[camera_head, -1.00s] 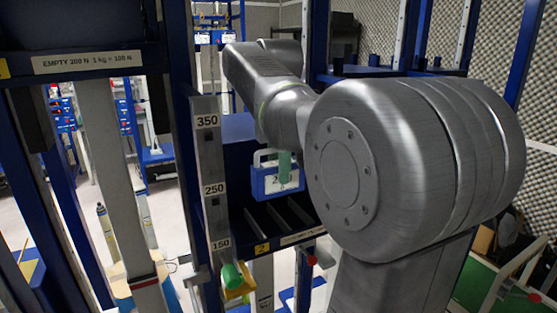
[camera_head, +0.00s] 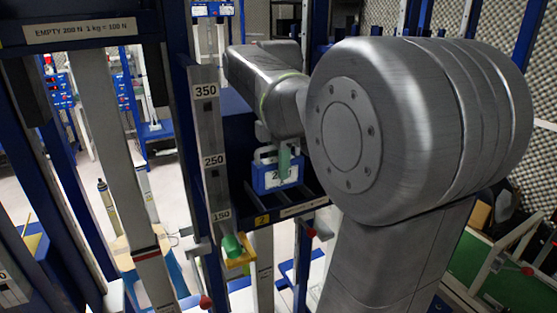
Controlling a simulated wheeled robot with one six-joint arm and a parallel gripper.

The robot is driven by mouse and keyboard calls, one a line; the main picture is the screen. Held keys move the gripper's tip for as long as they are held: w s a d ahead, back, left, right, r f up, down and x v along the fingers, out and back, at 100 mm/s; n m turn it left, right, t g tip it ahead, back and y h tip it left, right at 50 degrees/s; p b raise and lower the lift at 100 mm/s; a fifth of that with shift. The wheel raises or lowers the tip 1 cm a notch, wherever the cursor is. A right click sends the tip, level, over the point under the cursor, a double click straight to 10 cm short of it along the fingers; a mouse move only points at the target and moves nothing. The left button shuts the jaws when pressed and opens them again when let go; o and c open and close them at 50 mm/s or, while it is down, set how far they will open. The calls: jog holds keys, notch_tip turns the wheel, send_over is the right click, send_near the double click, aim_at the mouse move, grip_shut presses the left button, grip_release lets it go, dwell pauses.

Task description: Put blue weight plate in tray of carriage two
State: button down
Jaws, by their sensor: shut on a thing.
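The blue weight plate (camera_head: 270,179) hangs upright by its pale handle at mid-picture. My gripper (camera_head: 284,158) shows only as a green finger in front of the handle; it is shut on the plate. The far finger is hidden. Carriage two, marked by a yellow "2" label (camera_head: 262,219), has a dark slotted tray (camera_head: 312,193) right below and behind the plate. The plate covers much of the tray's left part. I cannot tell whether its lower edge touches the tray or is inside a slot.
A scale post (camera_head: 212,150) marked 350, 250 and 150 stands just left of the plate. My own arm blocks the right middle. A green surface (camera_head: 490,268) lies lower right.

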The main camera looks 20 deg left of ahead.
jog(key=c, duration=1)
grip_release()
jog(key=shift+f, duration=0.15)
notch_tip(320, 180, up, 12)
jog(key=shift+r, duration=0.25)
jog(key=o, duration=1)
jog(key=shift+c, duration=0.2)
jog(key=shift+o, duration=0.2)
jog(key=shift+s+r+p, duration=0.1)
jog(key=shift+r+p, duration=0.1)
jog(key=shift+p, duration=0.25)
